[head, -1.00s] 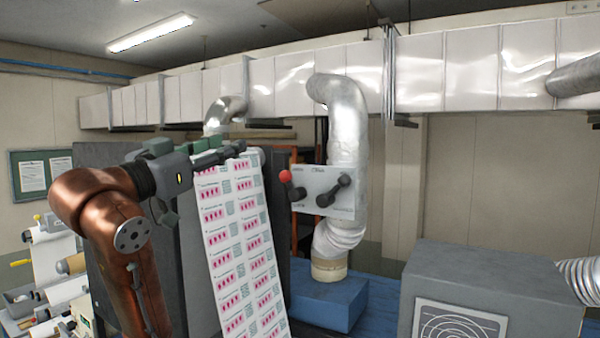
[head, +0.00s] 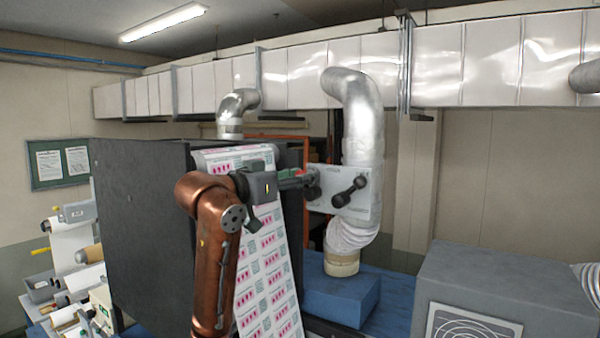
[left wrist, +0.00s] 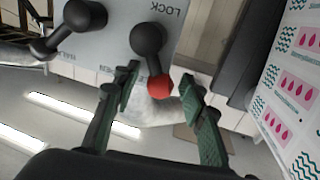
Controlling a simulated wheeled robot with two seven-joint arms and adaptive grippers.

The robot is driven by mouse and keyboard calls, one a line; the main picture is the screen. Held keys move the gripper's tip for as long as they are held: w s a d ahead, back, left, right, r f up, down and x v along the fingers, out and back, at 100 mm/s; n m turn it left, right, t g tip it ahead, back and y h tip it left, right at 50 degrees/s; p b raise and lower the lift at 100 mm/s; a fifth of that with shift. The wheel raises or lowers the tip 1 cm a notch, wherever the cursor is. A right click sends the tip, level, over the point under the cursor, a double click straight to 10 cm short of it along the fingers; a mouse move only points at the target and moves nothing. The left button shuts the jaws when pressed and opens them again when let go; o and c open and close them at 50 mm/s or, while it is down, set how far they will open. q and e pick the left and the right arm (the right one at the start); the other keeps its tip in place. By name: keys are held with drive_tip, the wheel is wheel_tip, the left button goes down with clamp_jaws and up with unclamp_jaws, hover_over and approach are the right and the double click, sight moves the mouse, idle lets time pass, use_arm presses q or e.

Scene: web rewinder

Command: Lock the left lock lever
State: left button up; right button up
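The left lock lever (left wrist: 148,45) has a dark arm and a red knob (left wrist: 159,87). It is mounted on a pale panel (head: 326,205) with lettering, including LOCK, upside down in the left wrist view. In that view the knob is between the two spread green-padded fingers of my left gripper (left wrist: 160,76), with gaps visible on both sides. In the head view my left gripper (head: 300,179) is at the panel's left side and hides the red knob; a dark piece of the lever (head: 313,184) shows beside it. My right gripper is not in view.
A second, black-knobbed lever (head: 350,192) is to the right on the panel. A silver duct (head: 355,120) runs behind the panel. A printed label web (head: 268,270) hangs behind my left arm, beside a dark cabinet (head: 140,230). A grey box (head: 510,285) stands at lower right.

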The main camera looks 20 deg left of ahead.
use_arm(q)
drive_tip(key=shift+w+f, duration=0.1)
drive_tip(key=shift+w, duration=0.05)
drive_tip(key=shift+c, duration=0.4)
clamp_jaws()
drive_tip(key=shift+f+n+b, duration=0.15)
drive_tip(key=shift+n+b, duration=0.15)
drive_tip(key=shift+b, duration=0.05)
drive_tip(key=shift+a+f+n+b, duration=0.35)
drive_tip(key=shift+f+n+b, duration=0.05)
drive_tip(key=shift+n+b, duration=0.5)
drive_tip(key=shift+w+a+f+n+t+y+b, duration=0.1)
drive_tip(key=shift+a+f+n+t+y+b, duration=0.45)
drive_tip(key=shift+n+b, duration=1.35)
drive_tip(key=shift+w+d+f+n+t+h+b, duration=0.1)
drive_tip(key=shift+f+n+t+b, duration=0.1)
drive_tip(key=shift+f+n+b, duration=1.6)
drive_tip(key=shift+a+r+n+t+y+b, duration=0.25)
drive_tip(key=shift+n+b, duration=1.05)
drive_tip(key=shift+n, duration=1.4)
drive_tip(key=shift+f, duration=0.15)
